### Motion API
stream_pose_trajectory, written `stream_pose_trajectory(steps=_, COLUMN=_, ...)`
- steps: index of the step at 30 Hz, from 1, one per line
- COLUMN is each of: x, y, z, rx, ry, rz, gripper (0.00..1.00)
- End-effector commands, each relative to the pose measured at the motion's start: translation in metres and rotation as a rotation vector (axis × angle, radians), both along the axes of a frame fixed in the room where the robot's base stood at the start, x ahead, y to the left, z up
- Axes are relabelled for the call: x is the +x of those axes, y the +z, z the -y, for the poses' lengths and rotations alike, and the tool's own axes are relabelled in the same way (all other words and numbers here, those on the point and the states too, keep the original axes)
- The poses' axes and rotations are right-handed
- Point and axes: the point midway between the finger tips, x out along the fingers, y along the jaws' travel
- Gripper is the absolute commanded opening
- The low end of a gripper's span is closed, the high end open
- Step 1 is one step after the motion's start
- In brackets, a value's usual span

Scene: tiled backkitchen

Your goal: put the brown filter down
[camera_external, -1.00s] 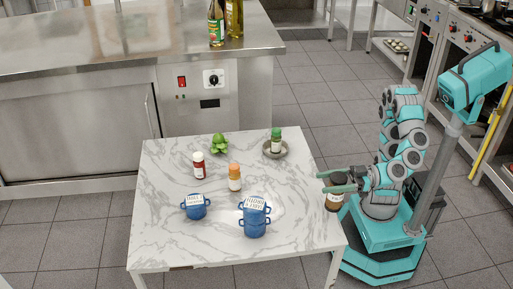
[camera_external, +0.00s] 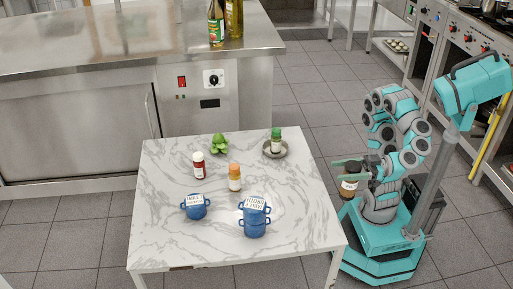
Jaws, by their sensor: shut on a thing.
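A brown jar with a pale label (camera_external: 349,187), the likely brown filter, is in my gripper (camera_external: 350,170). My gripper is shut on its upper part, and its fingers partly hide the top. The jar hangs about upright, just off the right edge of the white marble table (camera_external: 165,235), apart from the tabletop.
On the table stand a red bottle (camera_external: 198,165), an orange-capped bottle (camera_external: 234,178), a blue pot (camera_external: 194,207), stacked blue pots (camera_external: 254,217), a green plant-like item (camera_external: 219,145) and a green-capped bottle (camera_external: 276,141) on a grey dish (camera_external: 285,152). The table's right front is clear.

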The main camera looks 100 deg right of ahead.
Motion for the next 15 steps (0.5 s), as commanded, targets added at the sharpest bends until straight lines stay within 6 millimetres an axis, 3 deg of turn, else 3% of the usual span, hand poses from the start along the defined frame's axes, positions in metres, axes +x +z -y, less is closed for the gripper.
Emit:
stream_pose_trajectory(steps=8, x=0.033, y=0.008, z=0.028, rx=-0.004, ry=-0.179, rz=0.0, gripper=0.04)
stream_pose_trajectory(steps=15, x=0.067, y=0.012, z=0.066, rx=-0.004, ry=-0.37, rz=0.0, gripper=0.04)
